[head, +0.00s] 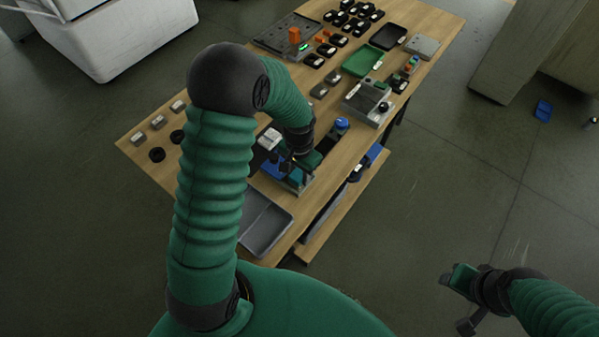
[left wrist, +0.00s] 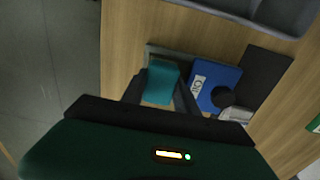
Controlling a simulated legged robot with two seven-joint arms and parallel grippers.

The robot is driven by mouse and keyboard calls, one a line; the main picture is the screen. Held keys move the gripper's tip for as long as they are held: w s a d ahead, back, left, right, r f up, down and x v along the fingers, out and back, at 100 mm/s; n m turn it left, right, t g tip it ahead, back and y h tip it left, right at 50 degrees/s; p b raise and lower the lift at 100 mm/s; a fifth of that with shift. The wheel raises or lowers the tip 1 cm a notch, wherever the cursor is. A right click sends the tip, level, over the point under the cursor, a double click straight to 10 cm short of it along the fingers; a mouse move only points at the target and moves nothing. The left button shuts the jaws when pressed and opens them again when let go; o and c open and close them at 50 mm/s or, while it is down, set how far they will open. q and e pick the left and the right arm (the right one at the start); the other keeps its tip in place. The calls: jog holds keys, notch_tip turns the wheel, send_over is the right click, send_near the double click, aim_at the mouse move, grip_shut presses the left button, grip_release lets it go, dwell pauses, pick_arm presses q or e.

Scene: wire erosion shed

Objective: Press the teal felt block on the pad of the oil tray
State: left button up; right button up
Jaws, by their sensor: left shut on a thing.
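The teal felt block (left wrist: 160,82) is between the two dark fingers of my left gripper (left wrist: 158,94) in the left wrist view. My left gripper is shut on it, over a grey-edged tray (left wrist: 152,49). A blue part with a white OIL label (left wrist: 213,84) lies just right of the block, with a dark round knob (left wrist: 223,97) by it. In the head view, my left gripper (head: 297,168) reaches down beside the blue part (head: 271,168); the forearm hides some of this. I cannot tell whether the block touches a pad. My right gripper (head: 452,281) hangs over the floor, its jaw gap unclear.
An empty grey tray (head: 265,222) lies at the table's near end. A grey fixture (head: 367,102), a green tray (head: 362,61) and several black parts stand farther back. Small grey blocks and black discs (head: 157,155) lie on the left. Bare wood shows around them.

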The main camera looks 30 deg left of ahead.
aim_at(299, 172)
pick_arm(q)
jog(key=shift+r+p, duration=3.3)
jog(key=shift+r, duration=0.25)
jog(key=shift+f, duration=0.1)
